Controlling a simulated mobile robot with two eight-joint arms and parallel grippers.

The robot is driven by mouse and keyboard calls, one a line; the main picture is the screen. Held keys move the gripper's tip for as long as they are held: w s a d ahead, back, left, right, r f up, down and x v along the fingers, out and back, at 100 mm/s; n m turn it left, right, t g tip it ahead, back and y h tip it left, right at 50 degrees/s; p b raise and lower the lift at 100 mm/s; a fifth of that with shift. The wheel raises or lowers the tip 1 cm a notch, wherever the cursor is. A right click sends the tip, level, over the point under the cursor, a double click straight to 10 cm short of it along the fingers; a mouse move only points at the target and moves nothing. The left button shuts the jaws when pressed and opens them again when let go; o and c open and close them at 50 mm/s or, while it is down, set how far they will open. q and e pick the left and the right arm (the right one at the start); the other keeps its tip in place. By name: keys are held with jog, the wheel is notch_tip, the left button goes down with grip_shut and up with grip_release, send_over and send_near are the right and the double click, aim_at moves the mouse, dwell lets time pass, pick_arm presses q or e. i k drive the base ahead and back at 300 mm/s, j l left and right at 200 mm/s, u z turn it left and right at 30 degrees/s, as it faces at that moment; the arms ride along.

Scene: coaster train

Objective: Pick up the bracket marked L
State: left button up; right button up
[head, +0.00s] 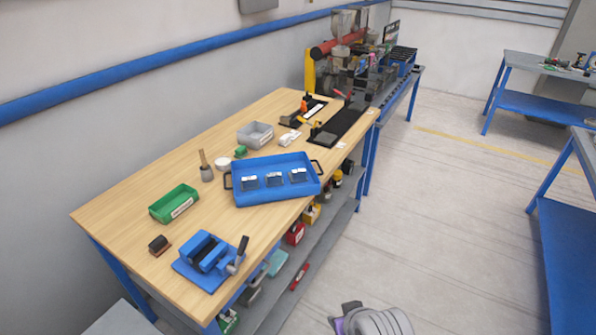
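Three small grey metal parts that look like brackets sit in a row in a blue tray (262,197) with dark handles, near the front edge of the wooden workbench. They are the left part (250,182), the middle part (274,180) and the right part (298,176). Their markings are too small to read, so I cannot tell which one bears the L. A grey rounded piece at the bottom edge seems to be part of my arm, well off the bench.
A blue vise (205,256) with a lever stands at the bench's near end. A green bin (174,204), a grey bin (256,134), a brush (206,168) and dark fixtures (340,125) stand around the tray. The floor right of the bench is clear.

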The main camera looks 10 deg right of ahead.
aim_at(297, 176)
jog(key=i+l+u, duration=0.1)
jog(key=l, duration=0.3)
jog(key=i+l+u, duration=0.1)
jog(key=l, duration=0.3)
jog(key=i+l+u, duration=0.1)
jog(key=l, duration=0.3)
jog(key=i+l+u, duration=0.1)
jog(key=l, duration=0.3)
jog(key=i+l+u, duration=0.25)
jog(key=l, duration=0.4)
jog(key=i+l+u, duration=0.1)
jog(key=i+l, duration=0.15)
jog(key=i+l+u, duration=0.15)
jog(key=i+l, duration=0.25)
